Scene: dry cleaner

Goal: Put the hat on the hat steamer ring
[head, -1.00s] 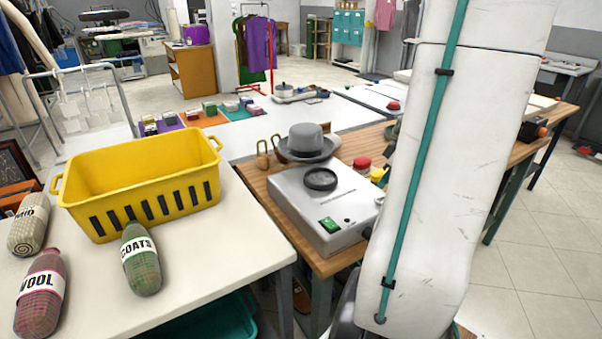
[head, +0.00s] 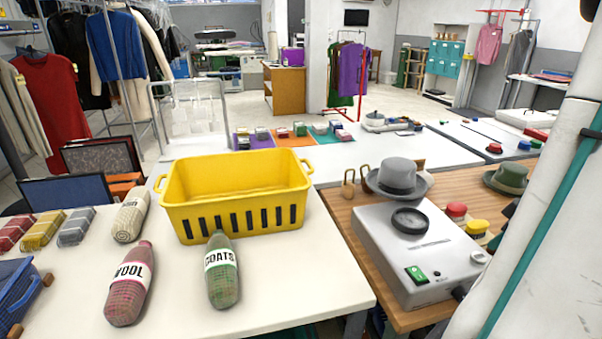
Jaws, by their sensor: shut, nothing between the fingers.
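A grey felt hat (head: 397,177) with a darker band sits brim-down on the wooden bench, just behind the hat steamer. The hat steamer is a light grey metal box (head: 385,250) with a green switch on its front. Its dark round steamer ring (head: 410,220) is on top and bare. A green hat (head: 509,177) stands further right on the same bench. My arm crosses the right edge of the view; my gripper is out of view.
Red (head: 456,210) and yellow (head: 474,229) knobs are right of the steamer. A blue crate (head: 14,292) is at far left.

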